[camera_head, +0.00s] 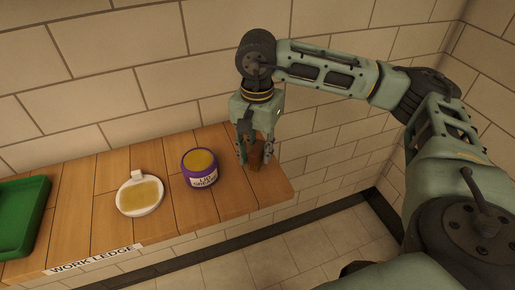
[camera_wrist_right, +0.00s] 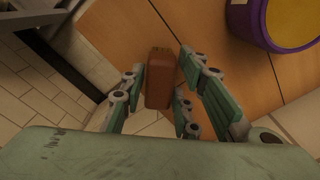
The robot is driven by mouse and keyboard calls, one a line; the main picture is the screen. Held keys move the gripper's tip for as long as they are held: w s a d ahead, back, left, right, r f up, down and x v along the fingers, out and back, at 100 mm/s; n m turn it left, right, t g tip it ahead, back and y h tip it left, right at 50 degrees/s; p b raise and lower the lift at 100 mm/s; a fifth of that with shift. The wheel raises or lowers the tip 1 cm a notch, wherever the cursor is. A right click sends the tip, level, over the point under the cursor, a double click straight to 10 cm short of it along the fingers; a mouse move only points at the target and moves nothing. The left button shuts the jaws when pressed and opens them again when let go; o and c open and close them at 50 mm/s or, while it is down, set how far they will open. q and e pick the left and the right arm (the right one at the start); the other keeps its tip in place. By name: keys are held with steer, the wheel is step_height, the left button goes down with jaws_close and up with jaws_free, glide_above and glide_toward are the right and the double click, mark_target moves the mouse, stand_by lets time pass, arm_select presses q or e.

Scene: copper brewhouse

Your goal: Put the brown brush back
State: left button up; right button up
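The brown brush shows as a small brown block (camera_wrist_right: 158,80) in the right wrist view, between the fingers of my right gripper (camera_wrist_right: 160,75). Narrow gaps show between the fingertips and its sides, so the fingers look open around it. In the head view my right gripper (camera_head: 250,158) points down over the right end of the work ledge (camera_head: 106,190). A bit of the brown brush (camera_head: 256,160) shows between its fingers; the rest is hidden. Whether the brush touches the ledge is hard to tell. My left gripper is not in view.
A purple tub (camera_head: 200,180) with a yellowish top stands just left of my right gripper. Farther left are a white dish (camera_head: 126,204) with a yellowish pad and a green tray (camera_head: 40,228). A tiled wall (camera_head: 130,60) rises behind; the ledge ends close to the right.

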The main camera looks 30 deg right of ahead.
steer(key=shift+o, duration=0.4)
steer(key=o, duration=0.5)
steer(key=shift+r, duration=0.1)
steer(key=shift+r+p, duration=2.35)
steer(key=shift+r, duration=1.6)
steer(key=shift+f, duration=0.1)
